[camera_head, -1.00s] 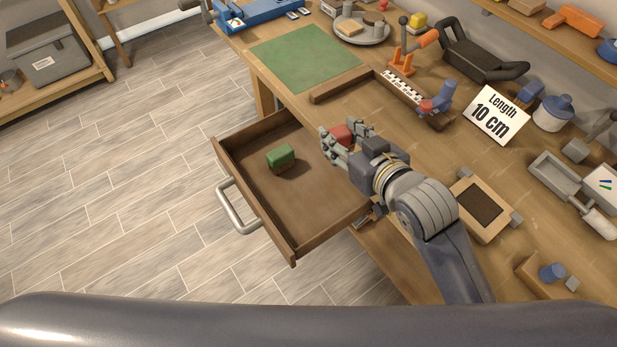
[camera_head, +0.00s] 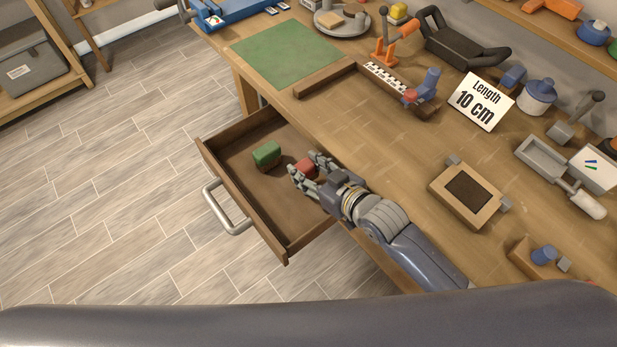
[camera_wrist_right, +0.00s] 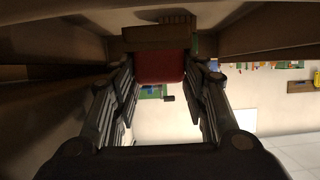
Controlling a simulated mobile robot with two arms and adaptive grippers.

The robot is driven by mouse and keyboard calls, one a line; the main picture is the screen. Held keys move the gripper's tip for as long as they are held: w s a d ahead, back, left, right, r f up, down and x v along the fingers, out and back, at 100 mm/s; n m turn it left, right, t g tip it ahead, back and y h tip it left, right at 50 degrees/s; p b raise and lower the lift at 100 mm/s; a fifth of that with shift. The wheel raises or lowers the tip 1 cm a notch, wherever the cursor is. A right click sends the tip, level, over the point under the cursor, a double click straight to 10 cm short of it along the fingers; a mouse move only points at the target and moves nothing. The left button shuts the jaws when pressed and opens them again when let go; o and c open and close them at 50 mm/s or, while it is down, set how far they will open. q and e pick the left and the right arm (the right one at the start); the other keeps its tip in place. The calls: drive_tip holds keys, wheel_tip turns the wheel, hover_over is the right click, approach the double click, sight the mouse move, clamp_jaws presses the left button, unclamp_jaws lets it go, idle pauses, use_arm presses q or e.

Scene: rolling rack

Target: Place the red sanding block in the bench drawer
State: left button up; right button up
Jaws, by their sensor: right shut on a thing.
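The red sanding block (camera_head: 305,168) is between the fingers of my right gripper (camera_head: 306,172), which is shut on it. In the right wrist view the red block (camera_wrist_right: 160,67) shows between the two fingers, with a brown part along it. The gripper and block are over or inside the open bench drawer (camera_head: 262,222); whether the block touches the drawer floor I cannot tell. A green block (camera_head: 267,153) sits in the drawer, just left of the red one. My left gripper is not in view.
The drawer's front, with its metal handle (camera_head: 226,208), sticks out over the floor. Open floor lies left.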

wheel_tip(320, 180, down, 4)
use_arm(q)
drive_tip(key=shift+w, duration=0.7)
use_arm(e)
drive_tip(key=shift+f, duration=0.15)
drive_tip(key=o, duration=0.8)
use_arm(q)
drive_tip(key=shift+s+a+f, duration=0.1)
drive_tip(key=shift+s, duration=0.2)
